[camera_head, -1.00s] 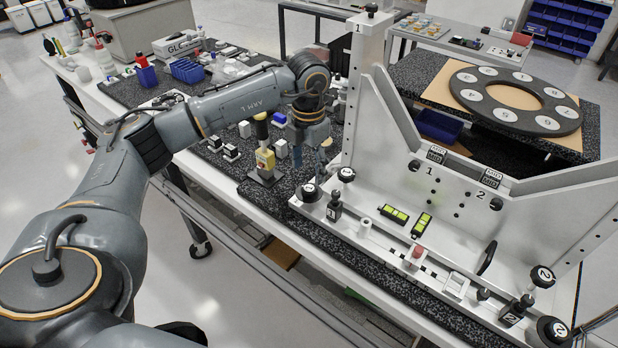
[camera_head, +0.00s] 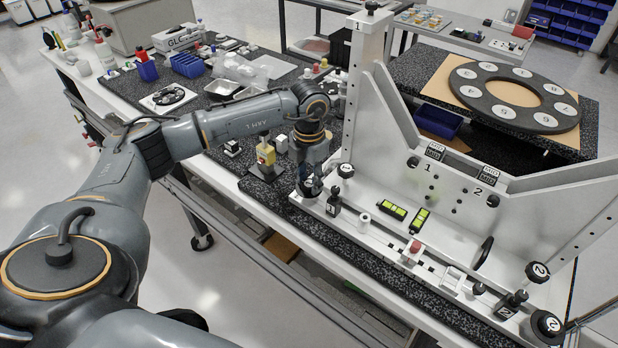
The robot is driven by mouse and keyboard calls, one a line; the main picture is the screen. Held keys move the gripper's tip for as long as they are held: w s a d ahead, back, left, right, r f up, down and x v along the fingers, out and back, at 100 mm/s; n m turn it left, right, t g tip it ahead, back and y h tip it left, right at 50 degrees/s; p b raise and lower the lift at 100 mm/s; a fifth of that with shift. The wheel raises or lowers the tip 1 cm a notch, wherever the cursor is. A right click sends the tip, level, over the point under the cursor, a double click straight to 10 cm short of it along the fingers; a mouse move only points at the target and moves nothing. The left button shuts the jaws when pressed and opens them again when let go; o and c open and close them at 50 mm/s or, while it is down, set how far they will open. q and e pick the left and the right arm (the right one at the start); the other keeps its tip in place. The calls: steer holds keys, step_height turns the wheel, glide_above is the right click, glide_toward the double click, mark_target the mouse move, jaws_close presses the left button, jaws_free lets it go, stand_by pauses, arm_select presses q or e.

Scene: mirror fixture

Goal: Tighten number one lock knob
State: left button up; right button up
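The mirror fixture (camera_head: 440,195) is a large silver metal frame on the bench. At the left end of its base, a round black knob (camera_head: 309,188) sits under my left gripper (camera_head: 310,180). The gripper points down, with its fingertips at the knob and covering much of it. I cannot tell whether the fingers are closed on it. Just to the right stand a small black post marked 1 (camera_head: 333,201) and another black knob (camera_head: 346,170). Black knobs marked 2 (camera_head: 538,272) are at the right end. My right gripper is not in view.
A yellow-and-black tool (camera_head: 265,155) stands on the dark mat left of my gripper. Green spirit levels (camera_head: 392,210) and a red-topped part (camera_head: 416,247) lie along the fixture base. A numbered ring (camera_head: 514,97) rests on the table behind.

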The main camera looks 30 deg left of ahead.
arm_select(q)
steer(key=shift+f+m+b, duration=0.2)
steer(key=shift+m+b, duration=0.6)
steer(key=shift+b, duration=0.15)
steer(key=m+b, duration=0.2)
steer(key=shift+m, duration=0.3)
steer(key=m+b, duration=0.4)
steer(key=m, duration=0.1)
steer(key=m+b, duration=0.3)
steer(key=m, duration=0.2)
steer(key=shift+r+m, duration=0.1)
steer(key=shift+m, duration=0.3)
steer(key=m+b, duration=0.1)
steer(key=m, duration=0.2)
steer(key=shift+r+m+b, duration=0.1)
steer(key=shift+m+b, duration=0.5)
steer(key=shift+m, duration=0.8)
